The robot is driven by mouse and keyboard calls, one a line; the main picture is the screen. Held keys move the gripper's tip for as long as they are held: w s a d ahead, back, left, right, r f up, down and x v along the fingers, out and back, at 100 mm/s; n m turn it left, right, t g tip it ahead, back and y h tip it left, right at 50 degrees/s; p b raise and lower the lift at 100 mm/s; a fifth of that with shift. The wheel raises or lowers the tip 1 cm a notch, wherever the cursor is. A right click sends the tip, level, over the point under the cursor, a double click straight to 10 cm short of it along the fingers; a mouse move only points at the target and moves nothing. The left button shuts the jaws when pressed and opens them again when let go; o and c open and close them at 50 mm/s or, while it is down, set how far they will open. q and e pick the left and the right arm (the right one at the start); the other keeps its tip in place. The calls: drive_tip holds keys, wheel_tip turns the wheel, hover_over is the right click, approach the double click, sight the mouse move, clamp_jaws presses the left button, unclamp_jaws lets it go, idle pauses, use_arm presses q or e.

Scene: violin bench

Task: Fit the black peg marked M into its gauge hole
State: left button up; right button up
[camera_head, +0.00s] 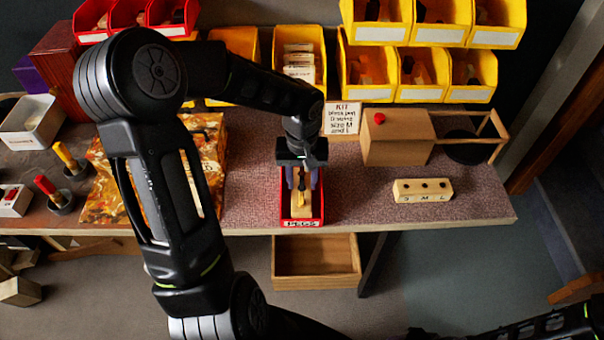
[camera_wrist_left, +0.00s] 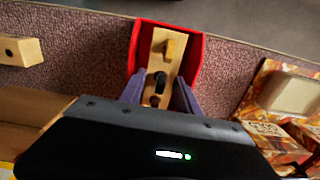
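The red PEGS tray (camera_head: 302,224) stands at the table's front edge and holds a pale wooden rack with pegs in it. The wrist view shows a black peg (camera_wrist_left: 159,82) and a light wooden peg (camera_wrist_left: 170,47) in the tray (camera_wrist_left: 187,32). I cannot read any mark on the pegs. My left gripper (camera_head: 302,180) is over the back of the tray, open, its two fingers apart on either side of the rack. The wooden gauge block (camera_head: 423,190) with holes marked S, M and L lies to the right; its end shows in the wrist view (camera_wrist_left: 20,50). My right gripper is out of view.
A wooden box with a red knob (camera_head: 395,138) and a KIT card (camera_head: 342,118) stand behind. Yellow bins (camera_head: 420,95) line the back. The table is clear between tray and gauge block.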

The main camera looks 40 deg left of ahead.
use_arm(q)
drive_tip(key=shift+c, duration=0.3)
clamp_jaws()
idle(1.1)
